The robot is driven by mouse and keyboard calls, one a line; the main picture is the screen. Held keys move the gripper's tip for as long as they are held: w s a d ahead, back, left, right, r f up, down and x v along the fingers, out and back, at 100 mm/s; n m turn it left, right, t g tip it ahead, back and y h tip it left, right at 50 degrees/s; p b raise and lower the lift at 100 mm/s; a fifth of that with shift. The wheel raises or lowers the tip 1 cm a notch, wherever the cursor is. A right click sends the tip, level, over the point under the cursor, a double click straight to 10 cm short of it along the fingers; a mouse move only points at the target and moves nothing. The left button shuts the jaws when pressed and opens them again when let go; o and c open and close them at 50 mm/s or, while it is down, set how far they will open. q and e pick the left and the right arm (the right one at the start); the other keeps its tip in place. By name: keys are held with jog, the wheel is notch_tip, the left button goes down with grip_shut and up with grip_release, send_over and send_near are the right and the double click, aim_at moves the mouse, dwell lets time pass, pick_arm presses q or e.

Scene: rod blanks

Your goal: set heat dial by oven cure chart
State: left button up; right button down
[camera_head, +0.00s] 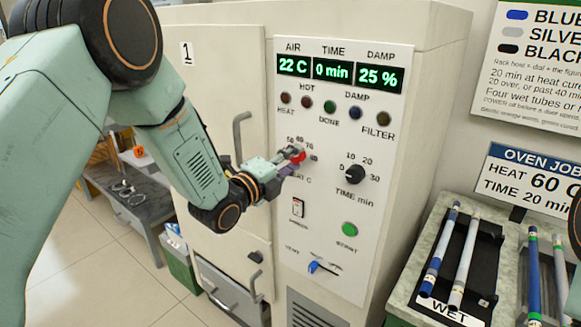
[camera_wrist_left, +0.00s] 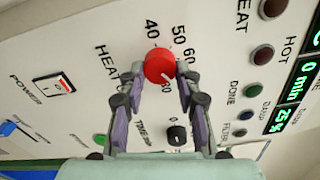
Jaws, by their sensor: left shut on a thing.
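The red heat dial (camera_head: 297,156) is on the oven's front panel, ringed by printed numbers. In the left wrist view the dial (camera_wrist_left: 159,65) shows red with its numbers around it; I cannot tell for sure which number it points to. My left gripper (camera_head: 292,157) is shut on the dial, with a finger at each side in the wrist view (camera_wrist_left: 160,76). The oven job card (camera_head: 532,180) at the right reads HEAT 60 C, TIME 20 min, partly cut off. My right gripper is not in view.
The black time dial (camera_head: 355,174) sits right of the heat dial. The power switch (camera_head: 298,207), green start button (camera_head: 349,229) and blue vent lever (camera_head: 322,267) are below. The displays (camera_head: 340,72) read 22 C, 0 min, 25 %. Tubes lie on a black rack (camera_head: 468,255) at right.

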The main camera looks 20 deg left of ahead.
pick_arm(q)
jog(key=m+b, duration=0.2)
jog(key=m, duration=0.2)
jog(key=shift+w, duration=0.1)
jog(key=shift+r+m+b, duration=0.1)
jog(key=shift+m+b, duration=0.85)
jog(key=shift+m, duration=0.35)
jog(key=o, duration=1.1)
jog(key=shift+o, duration=0.2)
